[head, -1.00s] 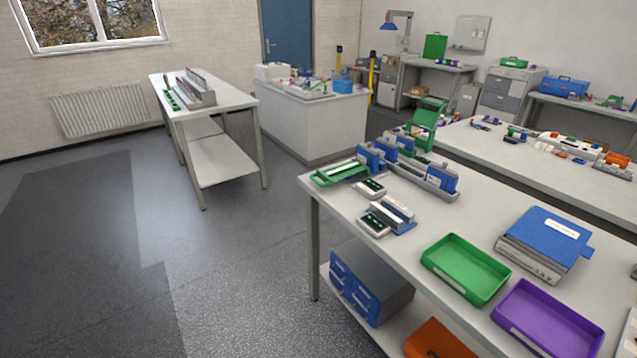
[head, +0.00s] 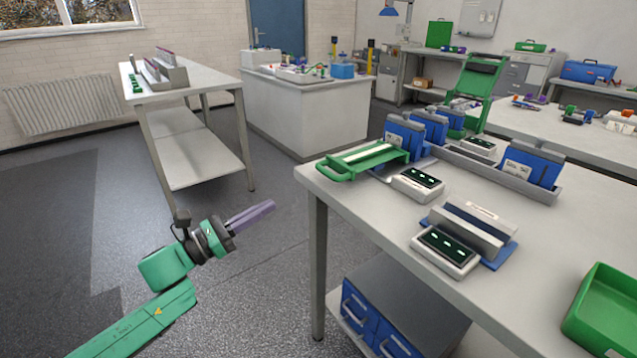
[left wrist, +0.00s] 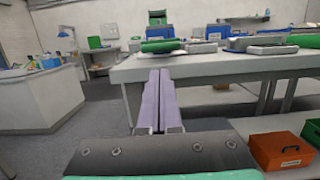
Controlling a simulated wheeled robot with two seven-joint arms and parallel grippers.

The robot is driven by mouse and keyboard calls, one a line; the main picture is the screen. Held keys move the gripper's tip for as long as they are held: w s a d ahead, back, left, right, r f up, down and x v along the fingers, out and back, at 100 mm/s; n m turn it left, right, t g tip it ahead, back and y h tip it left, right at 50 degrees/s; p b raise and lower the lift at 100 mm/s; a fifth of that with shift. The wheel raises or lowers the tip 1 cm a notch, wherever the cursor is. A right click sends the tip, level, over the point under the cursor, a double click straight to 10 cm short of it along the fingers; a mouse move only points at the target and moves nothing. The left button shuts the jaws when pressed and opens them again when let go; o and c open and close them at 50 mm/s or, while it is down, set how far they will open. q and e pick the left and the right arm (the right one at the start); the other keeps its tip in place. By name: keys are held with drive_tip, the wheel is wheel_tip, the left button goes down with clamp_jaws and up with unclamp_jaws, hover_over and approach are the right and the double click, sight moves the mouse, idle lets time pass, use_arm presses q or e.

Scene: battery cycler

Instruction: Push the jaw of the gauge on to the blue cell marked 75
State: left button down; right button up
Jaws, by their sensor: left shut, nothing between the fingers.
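My left gripper (head: 251,215) is in the lower left of the head view, over the floor and apart from the bench. Its purple fingers lie together, empty; they also show in the left wrist view (left wrist: 160,98), pointing at the bench edge. On the bench stand several blue blocks (head: 530,168) in a grey rack, but no marking 75 can be read. Two grey units with dark displays, one farther back (head: 418,183) and one nearer (head: 446,250), lie in front. Beside the nearer one is a grey device on a blue base (head: 478,224). I cannot tell which is the gauge. My right gripper is not in view.
The bench (head: 330,178) has a near left corner close to my left gripper. A green handled tray (head: 365,160) lies at that corner, and a green bin (head: 605,315) is at the right. Open floor (head: 230,290) surrounds my left arm.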

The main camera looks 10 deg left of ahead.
sight(323, 173)
use_arm(q)
drive_tip(key=x, duration=0.4)
drive_tip(key=p+x, duration=0.1)
drive_tip(key=x, duration=0.3)
drive_tip(key=p+x, duration=0.1)
drive_tip(key=x, duration=0.3)
drive_tip(key=shift+r, duration=0.3)
drive_tip(key=shift+w+d, duration=0.25)
drive_tip(key=shift+w, duration=0.05)
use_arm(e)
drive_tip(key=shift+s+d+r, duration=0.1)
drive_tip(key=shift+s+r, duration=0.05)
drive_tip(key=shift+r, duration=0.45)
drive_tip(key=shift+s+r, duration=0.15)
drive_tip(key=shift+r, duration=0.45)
use_arm(q)
drive_tip(key=shift+f, duration=0.1)
